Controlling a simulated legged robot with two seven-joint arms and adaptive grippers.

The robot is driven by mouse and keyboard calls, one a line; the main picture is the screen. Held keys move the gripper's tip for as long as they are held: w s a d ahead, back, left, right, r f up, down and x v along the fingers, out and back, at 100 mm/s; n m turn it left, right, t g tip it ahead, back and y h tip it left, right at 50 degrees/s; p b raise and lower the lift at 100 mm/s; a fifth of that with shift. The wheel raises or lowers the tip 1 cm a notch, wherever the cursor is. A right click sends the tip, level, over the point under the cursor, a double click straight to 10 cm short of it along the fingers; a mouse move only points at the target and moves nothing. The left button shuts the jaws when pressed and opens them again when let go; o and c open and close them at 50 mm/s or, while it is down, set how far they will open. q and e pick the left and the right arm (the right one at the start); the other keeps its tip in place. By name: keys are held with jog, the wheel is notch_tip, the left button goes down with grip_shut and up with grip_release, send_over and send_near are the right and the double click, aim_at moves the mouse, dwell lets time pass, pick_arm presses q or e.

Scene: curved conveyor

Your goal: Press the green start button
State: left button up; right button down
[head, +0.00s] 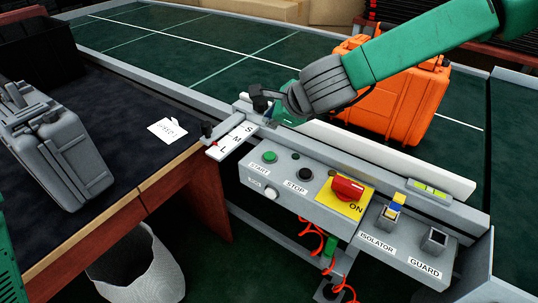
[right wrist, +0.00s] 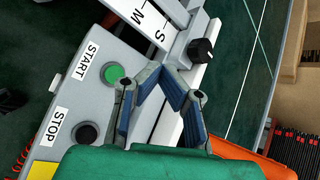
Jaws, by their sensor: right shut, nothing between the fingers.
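The green start button (head: 270,157) is a round button on the grey control panel (head: 320,195), above a START label. It also shows clearly in the right wrist view (right wrist: 113,73), left of the fingers. My right gripper (head: 264,104) is above and behind the button, near the S M L plate. In the right wrist view, its fingers (right wrist: 163,70) meet at the tips with nothing between them. The tips are to the right of the button and apart from it in the picture; their height above the panel is hard to judge. My left gripper is out of view.
A black stop button (head: 305,174) sits beside start, then a red knob (head: 347,188) on yellow. The S M L plate (head: 234,139) juts out to the left. An orange case (head: 400,100) stands on the green conveyor (head: 180,40). A grey case (head: 45,140) rests on the dark table.

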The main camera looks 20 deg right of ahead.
aim_at(270, 155)
notch_tip(270, 155, down, 8)
jog(key=b, duration=0.6)
jog(key=shift+r+b, duration=0.2)
jog(key=shift+b, duration=0.1)
jog(key=shift+f+b, duration=0.3)
jog(key=shift+f, duration=0.2)
dwell(0.4)
jog(key=shift+f, duration=0.3)
